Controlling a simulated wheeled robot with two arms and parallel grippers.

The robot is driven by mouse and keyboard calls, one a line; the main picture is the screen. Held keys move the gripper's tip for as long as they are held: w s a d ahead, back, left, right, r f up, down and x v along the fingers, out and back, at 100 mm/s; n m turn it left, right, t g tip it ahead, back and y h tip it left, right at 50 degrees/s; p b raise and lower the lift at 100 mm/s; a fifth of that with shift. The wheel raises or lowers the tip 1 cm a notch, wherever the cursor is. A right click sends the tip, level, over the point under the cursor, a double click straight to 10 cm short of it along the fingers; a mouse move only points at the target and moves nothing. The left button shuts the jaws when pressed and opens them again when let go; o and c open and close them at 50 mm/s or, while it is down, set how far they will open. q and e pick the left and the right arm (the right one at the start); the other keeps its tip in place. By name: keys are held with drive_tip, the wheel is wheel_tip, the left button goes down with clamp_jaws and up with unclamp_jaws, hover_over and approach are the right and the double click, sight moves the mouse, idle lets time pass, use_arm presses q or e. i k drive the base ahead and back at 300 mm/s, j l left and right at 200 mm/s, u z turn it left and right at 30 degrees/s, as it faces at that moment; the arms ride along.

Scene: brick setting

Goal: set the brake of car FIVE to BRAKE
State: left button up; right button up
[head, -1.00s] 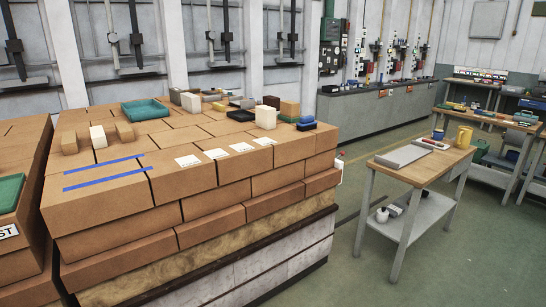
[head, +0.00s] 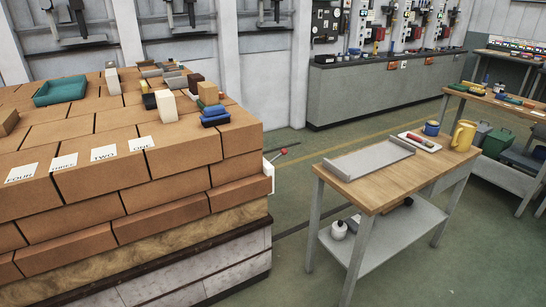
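A stack of brown bricks (head: 180,152) sits on a low pale base and fills the left of the head view. White cards reading FOUR (head: 21,173), THREE (head: 63,162), TWO (head: 104,153) and ONE (head: 142,143) lie along its top near edge. No card reading FIVE shows. A lever with a red knob (head: 283,151) sticks out at the stack's right end, by a white bracket (head: 268,175). I cannot read any brake marking or tell the lever's setting. Neither of my grippers is in view.
A wooden-topped table (head: 375,185) stands on the right with a grey tray (head: 370,158), a yellow jug (head: 463,136) and a blue mug (head: 431,128). Green floor (head: 285,225) lies open between stack and table. A long grey counter (head: 370,92) runs behind.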

sight(284, 151)
drive_tip(key=i+l, duration=0.6)
drive_tip(key=l, duration=0.25)
drive_tip(key=i+l, duration=0.3)
drive_tip(key=i+l+u, duration=0.1)
drive_tip(key=i+l, duration=0.2)
drive_tip(key=l, duration=0.25)
drive_tip(key=i+l, duration=0.3)
drive_tip(key=l, duration=0.15)
drive_tip(key=i+l, duration=0.25)
drive_tip(key=l, duration=0.15)
drive_tip(key=i+j, duration=0.2)
drive_tip(key=i, duration=0.25)
